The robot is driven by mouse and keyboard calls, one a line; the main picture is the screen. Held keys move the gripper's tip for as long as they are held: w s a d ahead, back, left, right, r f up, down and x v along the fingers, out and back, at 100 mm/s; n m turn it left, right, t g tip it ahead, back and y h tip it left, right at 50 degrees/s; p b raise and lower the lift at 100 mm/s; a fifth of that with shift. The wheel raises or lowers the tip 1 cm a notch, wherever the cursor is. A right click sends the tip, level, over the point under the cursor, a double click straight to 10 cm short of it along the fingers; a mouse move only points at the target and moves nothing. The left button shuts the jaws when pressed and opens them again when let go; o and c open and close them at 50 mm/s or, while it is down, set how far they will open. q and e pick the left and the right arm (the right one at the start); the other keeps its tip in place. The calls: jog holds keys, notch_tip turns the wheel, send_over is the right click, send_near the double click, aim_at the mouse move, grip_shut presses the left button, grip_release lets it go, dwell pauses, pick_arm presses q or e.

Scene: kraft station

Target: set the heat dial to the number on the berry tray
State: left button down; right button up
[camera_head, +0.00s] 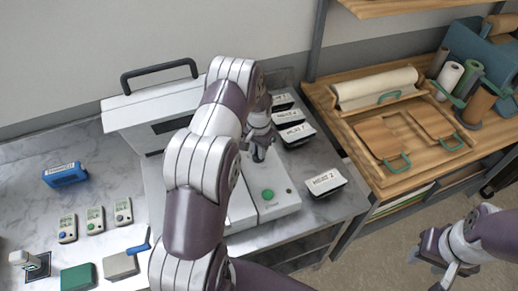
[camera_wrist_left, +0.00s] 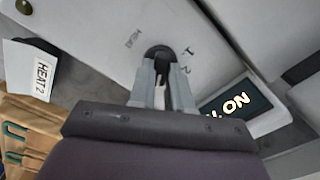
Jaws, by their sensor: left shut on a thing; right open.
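The heat dial (camera_wrist_left: 158,52) is a dark round knob on a white machine panel, with "HEAT" and the numbers 1 and 2 printed around it. My left gripper (camera_wrist_left: 160,95) is shut on it; its pointer is hard to read. In the head view my left gripper (camera_head: 259,152) is over the white machine (camera_head: 278,207), behind a green button (camera_head: 268,194). A card reading "HEAT 2" (camera_wrist_left: 40,77) shows in the wrist view. A dark display (camera_wrist_left: 236,105) ends in "LON". I cannot tell which tray is the berry tray. My right gripper (camera_head: 452,268) is open and empty.
A labelled dark tray (camera_head: 326,182) sits right of the machine, with several similar ones behind. A wooden bench (camera_head: 350,110) with a paper roll (camera_head: 376,88) stands at right. Small devices (camera_head: 95,219) and a blue box (camera_head: 65,175) lie on the marble counter at left.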

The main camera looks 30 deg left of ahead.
pick_arm(q)
jog(key=n+b, duration=0.2)
jog(key=n, duration=0.1)
jog(key=shift+w, duration=0.1)
jog(key=n+b, duration=0.1)
jog(key=n, duration=0.3)
jog(key=shift+a+b, duration=0.1)
jog(key=shift+b, duration=0.25)
jog(key=n+b, duration=0.1)
jog(key=n, duration=0.4)
jog(key=shift+r, duration=0.1)
jog(key=shift+r+n+b, duration=0.1)
jog(key=shift+n+b, duration=0.4)
jog(key=shift+n, duration=1.3)
jog(key=c, duration=1.1)
grip_release()
jog(key=shift+o, duration=0.2)
